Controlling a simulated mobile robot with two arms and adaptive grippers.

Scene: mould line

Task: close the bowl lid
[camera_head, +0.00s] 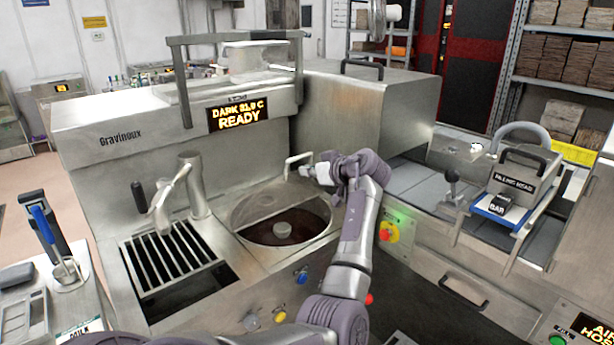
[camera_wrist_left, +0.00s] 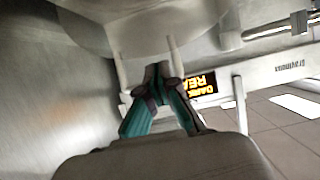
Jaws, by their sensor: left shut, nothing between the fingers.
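The round bowl (camera_head: 300,225) is set in the steel machine top, with dark brown contents and a pale hub in the middle. A grey half-disc, which looks like the lid (camera_head: 262,203), lies over its rear left part; I cannot tell its exact angle. A pale U-shaped handle (camera_head: 293,158) stands at the bowl's far edge. My left gripper (camera_head: 306,172) is shut and empty, close beside this handle. In the left wrist view its teal fingers (camera_wrist_left: 160,72) meet near two pale posts; contact is unclear. My right gripper is not in view.
A slotted drain grate (camera_head: 170,262) and a tap (camera_head: 190,185) are left of the bowl. A steel housing (camera_head: 360,110) stands behind my left arm. The display (camera_head: 238,115) reads READY. Buttons line the front, and a blue-edged frame (camera_head: 505,210) is at right.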

